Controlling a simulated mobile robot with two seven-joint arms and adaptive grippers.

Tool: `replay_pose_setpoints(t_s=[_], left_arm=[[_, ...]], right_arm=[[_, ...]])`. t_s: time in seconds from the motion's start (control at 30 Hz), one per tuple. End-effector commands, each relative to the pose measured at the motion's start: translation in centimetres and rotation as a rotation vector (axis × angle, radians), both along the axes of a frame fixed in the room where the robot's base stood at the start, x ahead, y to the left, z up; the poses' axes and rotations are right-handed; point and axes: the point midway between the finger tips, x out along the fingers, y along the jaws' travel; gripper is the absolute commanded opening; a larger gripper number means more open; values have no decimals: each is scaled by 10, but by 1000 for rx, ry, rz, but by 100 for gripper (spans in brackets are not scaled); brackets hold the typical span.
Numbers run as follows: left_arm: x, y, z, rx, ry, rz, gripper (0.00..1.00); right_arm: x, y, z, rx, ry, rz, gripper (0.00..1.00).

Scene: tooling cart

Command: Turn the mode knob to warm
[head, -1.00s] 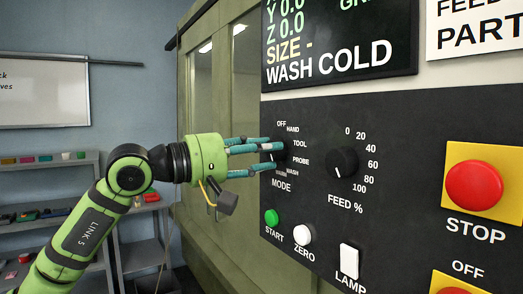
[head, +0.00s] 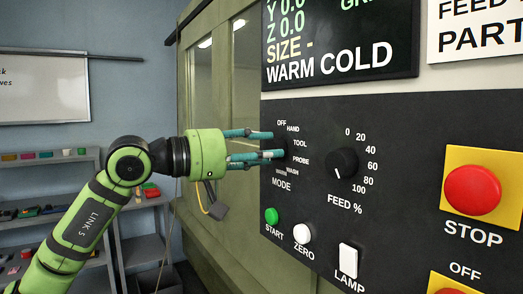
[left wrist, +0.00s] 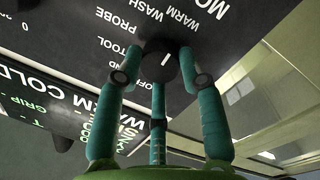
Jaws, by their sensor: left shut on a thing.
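The black mode knob (left wrist: 157,62) sits on the dark control panel, with its white mark pointing toward the WARM side of its labels in the left wrist view. In the head view the knob (head: 282,149) is partly hidden behind my fingers. My left gripper (head: 272,146) comes in from the left, its teal fingers shut around the knob; they also show in the left wrist view (left wrist: 159,78). The display (head: 340,45) above the panel reads WARM COLD. My right gripper is not in view.
The feed knob (head: 342,163) is right of the mode knob. Below are a green START button (head: 271,216), a white ZERO button (head: 302,233) and a LAMP switch (head: 348,260). A red STOP button (head: 472,190) is at the right.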

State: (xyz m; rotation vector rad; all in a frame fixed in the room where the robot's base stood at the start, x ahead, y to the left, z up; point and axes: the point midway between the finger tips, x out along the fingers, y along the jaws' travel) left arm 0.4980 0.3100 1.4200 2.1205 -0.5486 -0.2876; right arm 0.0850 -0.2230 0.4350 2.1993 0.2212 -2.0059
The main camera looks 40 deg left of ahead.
Motion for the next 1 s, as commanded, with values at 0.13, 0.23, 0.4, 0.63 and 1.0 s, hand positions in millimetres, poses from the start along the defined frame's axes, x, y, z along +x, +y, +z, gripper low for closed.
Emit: replay_pose_setpoints(t_s=[0.13, 0.23, 0.4, 0.63, 1.0], left_arm=[[0, 0, -1, 4, -1, 0, 6], [0, 0, -1, 4, -1, 0, 6], [0, -1, -1, 4, 1, -1, 62], [0, 0, -1, 2, 0, 0, 62], [-15, 11, -3, 4, 5, 6, 62]], right_arm=[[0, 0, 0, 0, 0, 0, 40], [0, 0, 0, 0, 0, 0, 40], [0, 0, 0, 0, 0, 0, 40], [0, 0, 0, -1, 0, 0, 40], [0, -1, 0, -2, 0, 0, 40]])
